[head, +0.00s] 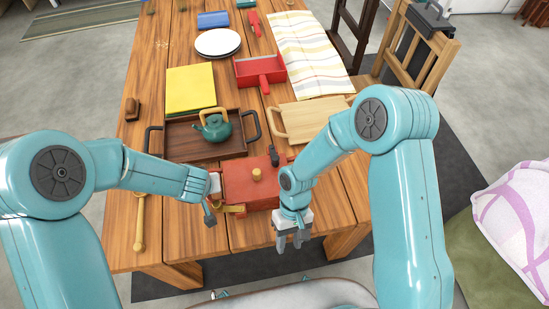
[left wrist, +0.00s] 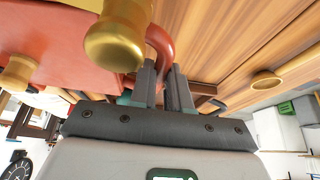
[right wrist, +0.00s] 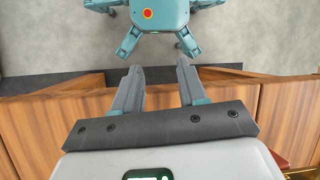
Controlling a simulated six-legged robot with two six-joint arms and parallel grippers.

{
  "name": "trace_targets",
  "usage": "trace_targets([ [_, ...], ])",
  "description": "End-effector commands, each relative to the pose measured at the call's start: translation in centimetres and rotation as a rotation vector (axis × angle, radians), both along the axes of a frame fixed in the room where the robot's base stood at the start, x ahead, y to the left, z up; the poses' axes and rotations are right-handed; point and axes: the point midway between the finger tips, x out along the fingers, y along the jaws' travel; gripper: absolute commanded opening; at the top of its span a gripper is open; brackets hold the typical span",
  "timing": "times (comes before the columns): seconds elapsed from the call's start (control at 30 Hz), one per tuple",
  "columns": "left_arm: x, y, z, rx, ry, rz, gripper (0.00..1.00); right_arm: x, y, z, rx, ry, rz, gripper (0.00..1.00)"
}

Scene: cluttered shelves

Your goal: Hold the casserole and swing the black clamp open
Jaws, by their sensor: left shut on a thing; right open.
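The casserole (head: 262,192) is a red, boxy pot with a gold knob (head: 257,174) on its lid, near the table's front edge. A small black part, likely the black clamp (head: 273,155), stands at its far right corner. A brass-coloured part (head: 234,209) juts from its near left side and looms large in the left wrist view (left wrist: 115,42). My left gripper (head: 210,213) is at the casserole's left side, shut on its curved red handle (left wrist: 160,42). My right gripper (head: 293,242) is open and empty, pointing down beside the casserole's near right corner.
Behind the casserole, a dark tray (head: 180,150) holds a teal teapot (head: 217,128). A light wooden tray (head: 300,118) lies to its right. Bare tabletop (head: 335,195) shows at right.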

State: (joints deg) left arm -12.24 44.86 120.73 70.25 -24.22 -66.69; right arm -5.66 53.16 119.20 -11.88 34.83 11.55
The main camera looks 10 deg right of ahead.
Motion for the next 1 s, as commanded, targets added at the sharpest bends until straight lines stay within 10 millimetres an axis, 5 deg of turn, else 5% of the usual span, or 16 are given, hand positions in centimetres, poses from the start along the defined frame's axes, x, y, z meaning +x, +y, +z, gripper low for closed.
trace_targets([
  [0.23, 0.0, 0.0, 0.0, 0.000, -0.001, 0.001, 0.00, 5.8, -0.7, 7.5, -0.215, 0.042, 0.206, 0.42],
  [0.6, 0.0, 0.0, 0.0, 0.000, 0.000, 0.001, 0.00, 18.7, -0.5, 14.8, -0.104, -0.371, 0.298, 0.42],
  [0.8, 0.0, 0.0, 0.0, 0.000, 0.000, 0.000, 0.00, 21.1, -0.7, 16.6, -0.085, -0.464, 0.321, 0.42],
  [1.0, 0.0, 0.0, 0.0, 0.000, 0.000, 0.000, 0.00, 21.2, -0.7, 14.9, -0.085, -0.468, 0.325, 0.42],
])
